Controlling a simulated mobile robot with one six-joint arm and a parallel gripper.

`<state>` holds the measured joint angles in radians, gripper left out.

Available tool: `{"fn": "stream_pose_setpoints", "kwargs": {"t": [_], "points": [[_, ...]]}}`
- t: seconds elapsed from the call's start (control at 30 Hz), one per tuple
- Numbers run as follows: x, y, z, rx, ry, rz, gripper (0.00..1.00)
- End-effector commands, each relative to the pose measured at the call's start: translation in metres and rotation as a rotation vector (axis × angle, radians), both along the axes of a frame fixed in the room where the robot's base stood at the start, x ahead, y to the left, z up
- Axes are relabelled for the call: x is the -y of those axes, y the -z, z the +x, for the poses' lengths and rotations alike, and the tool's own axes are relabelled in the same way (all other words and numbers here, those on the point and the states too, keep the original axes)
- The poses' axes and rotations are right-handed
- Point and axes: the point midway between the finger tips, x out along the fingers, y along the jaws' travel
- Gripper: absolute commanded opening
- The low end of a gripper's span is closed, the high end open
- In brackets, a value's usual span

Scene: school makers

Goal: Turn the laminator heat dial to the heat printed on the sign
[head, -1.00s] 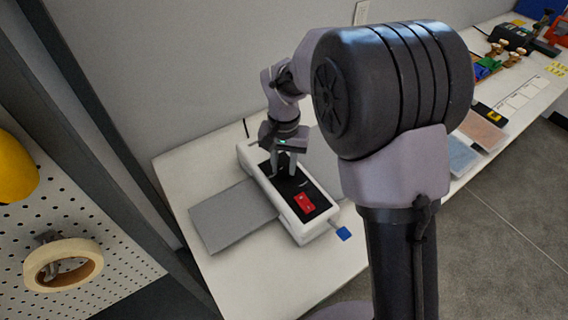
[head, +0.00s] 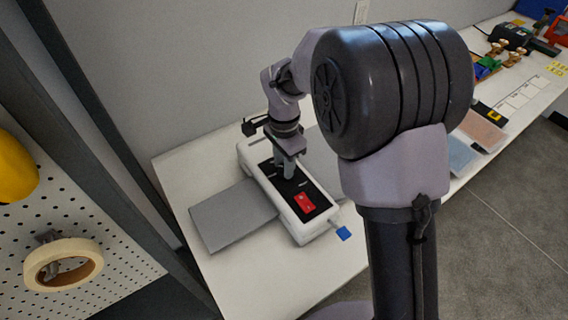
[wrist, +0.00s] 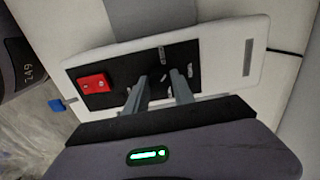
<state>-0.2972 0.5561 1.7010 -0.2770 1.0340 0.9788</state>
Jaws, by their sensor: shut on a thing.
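The laminator (head: 318,233) is a white machine with a black top panel on the white bench. It also shows in the wrist view (wrist: 225,58). My gripper (head: 284,174) points down onto the black panel, toward its back end. In the wrist view my gripper (wrist: 160,82) has its two fingers shut around the small heat dial (wrist: 163,78), which is mostly hidden between them. I cannot read the dial's pointer or the small pale marks on the panel. No readable heat sign shows in either view.
A red switch block (head: 304,203) sits on the panel near the front end. A grey sheet (head: 232,214) lies at the laminator's left side. A blue tab (head: 344,234) sticks out at its front. A pegboard with a tape roll (head: 63,264) stands at left.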

Motion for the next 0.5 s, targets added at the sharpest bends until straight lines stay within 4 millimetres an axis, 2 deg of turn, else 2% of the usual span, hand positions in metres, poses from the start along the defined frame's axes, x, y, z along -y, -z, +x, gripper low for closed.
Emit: {"fn": "stream_pose_setpoints", "kwargs": {"t": [0.5], "points": [[0.0, 0.0008, 0.0001, 0.001, 0.473, 0.001, 0.0]]}}
